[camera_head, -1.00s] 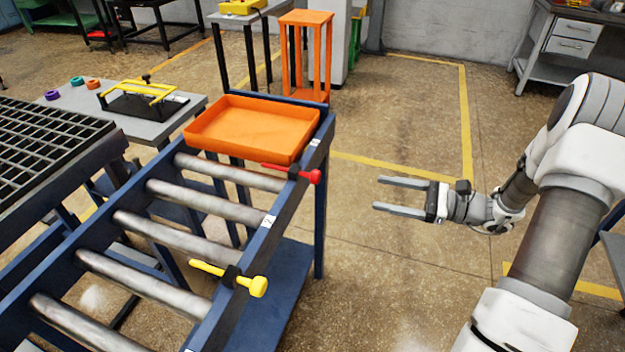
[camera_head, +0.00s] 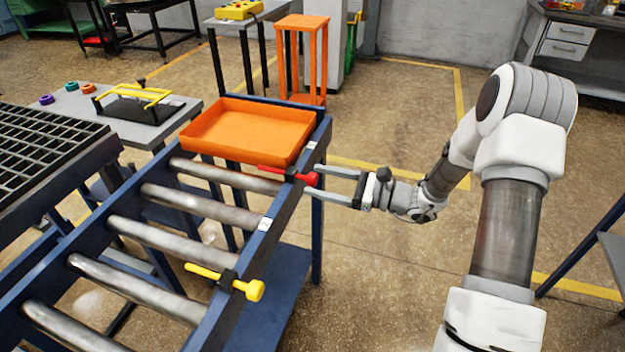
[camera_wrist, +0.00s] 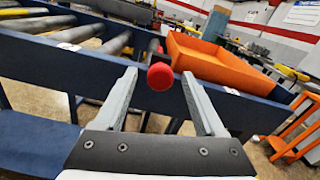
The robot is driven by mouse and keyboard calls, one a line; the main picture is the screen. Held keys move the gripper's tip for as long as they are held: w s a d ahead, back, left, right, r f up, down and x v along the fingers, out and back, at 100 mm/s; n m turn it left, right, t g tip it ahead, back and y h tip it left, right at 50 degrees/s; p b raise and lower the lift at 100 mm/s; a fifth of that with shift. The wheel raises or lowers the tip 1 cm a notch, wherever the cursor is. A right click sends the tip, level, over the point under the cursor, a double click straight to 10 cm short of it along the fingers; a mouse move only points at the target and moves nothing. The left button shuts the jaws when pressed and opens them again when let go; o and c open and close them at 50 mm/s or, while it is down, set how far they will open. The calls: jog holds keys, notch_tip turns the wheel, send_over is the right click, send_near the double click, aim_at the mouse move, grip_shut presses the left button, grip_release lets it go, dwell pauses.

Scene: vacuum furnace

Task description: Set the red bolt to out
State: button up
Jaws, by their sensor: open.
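The red bolt (camera_head: 309,178) sits in a dark bracket on the near rail of the blue roller conveyor (camera_head: 262,245). Its round knob points toward me and its shaft reaches inward over the rollers. My gripper (camera_head: 312,180) is open, its two fingers pointing at the knob. In the wrist view the red knob (camera_wrist: 160,77) lies between and just beyond the fingertips, which show left and right of it. I cannot tell whether either finger touches it.
A yellow bolt (camera_head: 247,288) sits farther along the same rail, nearer to me. An orange tray (camera_head: 250,130) rests on the conveyor's far end, beside the red bolt. White labels (camera_head: 265,224) mark the rail.

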aim_at(287, 173)
jog(key=shift+x, duration=1.15)
grip_shut()
dwell(0.6)
